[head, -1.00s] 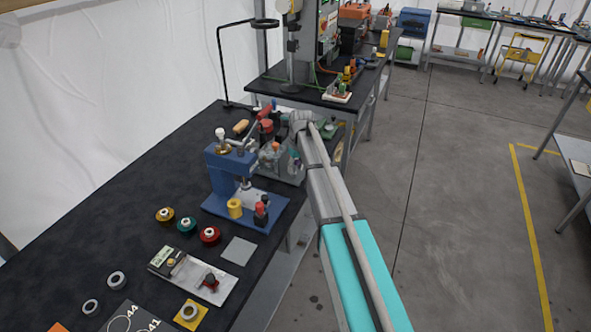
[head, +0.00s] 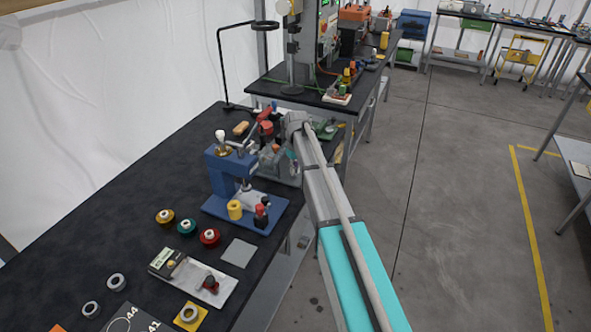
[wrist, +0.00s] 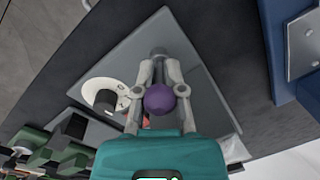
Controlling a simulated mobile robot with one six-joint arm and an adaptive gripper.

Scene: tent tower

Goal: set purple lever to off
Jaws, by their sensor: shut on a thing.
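The purple lever's round knob (wrist: 160,99) is in the middle of the wrist view, between the grey fingers of my gripper (wrist: 160,72). The fingers are shut on it, one on each side, with their tips reaching past the ball. The lever's shaft is mostly hidden below the knob and fingers. The lever sits over a grey plate (wrist: 205,85). In the head view the purple lever cannot be made out behind my arm and gripper.
A white dial with a black knob (wrist: 104,98) is left of the lever. Blue equipment (wrist: 284,50) stands on the right. In the head view a blue press (head: 222,170) stands close beside my gripper, with coloured spools in front on the black bench (head: 130,215).

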